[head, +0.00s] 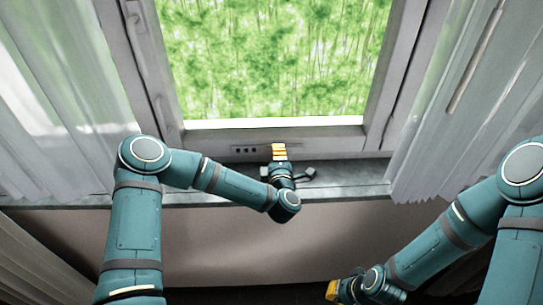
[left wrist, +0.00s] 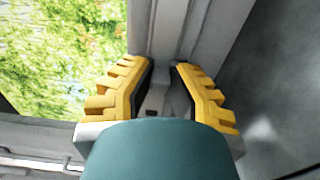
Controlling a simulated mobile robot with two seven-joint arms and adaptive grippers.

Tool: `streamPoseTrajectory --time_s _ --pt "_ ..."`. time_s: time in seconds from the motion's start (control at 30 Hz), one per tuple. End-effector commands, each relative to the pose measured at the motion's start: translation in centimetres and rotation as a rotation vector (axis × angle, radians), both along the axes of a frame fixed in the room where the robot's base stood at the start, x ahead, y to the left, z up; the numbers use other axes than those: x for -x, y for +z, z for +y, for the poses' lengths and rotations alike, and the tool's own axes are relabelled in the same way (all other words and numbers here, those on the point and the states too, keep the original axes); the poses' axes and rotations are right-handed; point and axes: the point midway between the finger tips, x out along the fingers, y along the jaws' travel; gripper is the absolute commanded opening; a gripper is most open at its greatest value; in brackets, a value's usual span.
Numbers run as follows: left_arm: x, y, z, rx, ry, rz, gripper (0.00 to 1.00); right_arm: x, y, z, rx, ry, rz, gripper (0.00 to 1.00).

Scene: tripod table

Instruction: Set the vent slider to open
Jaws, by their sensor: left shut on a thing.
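The vent is a thin strip on the window's lower frame, with several small dark slots (head: 245,150) showing left of my left gripper. My left gripper (head: 279,149) is at this strip, its yellow fingers against the frame. In the left wrist view my left gripper (left wrist: 164,66) is shut on the small grey vent slider (left wrist: 166,98), which sits between the fingers and is mostly hidden. In the head view the fingers cover the slider. My right gripper (head: 333,290) is low at the bottom of the head view, away from the window; its finger gap is unclear.
A grey window sill (head: 90,196) runs below the frame (head: 330,138). Sheer curtains hang at the left (head: 60,90) and right (head: 455,120). A window handle (head: 135,22) is on the left frame side. The sill left of my gripper is clear.

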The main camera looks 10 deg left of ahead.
Motion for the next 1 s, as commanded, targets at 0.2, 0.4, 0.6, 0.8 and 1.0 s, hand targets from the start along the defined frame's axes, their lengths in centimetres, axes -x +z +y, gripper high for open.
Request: streamPoseTrajectory --time_s 0.2,0.4,0.6,0.8,1.0 --pt "-0.1 0.2 -0.1 0.001 -0.004 -0.003 0.2 0.0 0.0 0.0 0.001 -0.001 0.0 0.0" --pt "0.0 0.2 -0.1 0.001 -0.003 -0.003 0.48 0.0 0.0 0.0 0.001 -0.001 0.0 0.0" --pt "0.1 0.1 -0.1 0.0 -0.002 -0.002 0.48 0.0 0.0 0.0 0.001 -0.001 0.0 0.0" --pt "1.9 0.1 -0.7 0.001 -0.005 -0.001 0.48 0.0 0.0 0.0 0.001 -0.001 0.0 0.0" --pt "5.9 0.1 -1.9 0.0 -0.008 -0.001 0.48 0.0 0.0 0.0 0.001 -0.001 0.0 0.0"
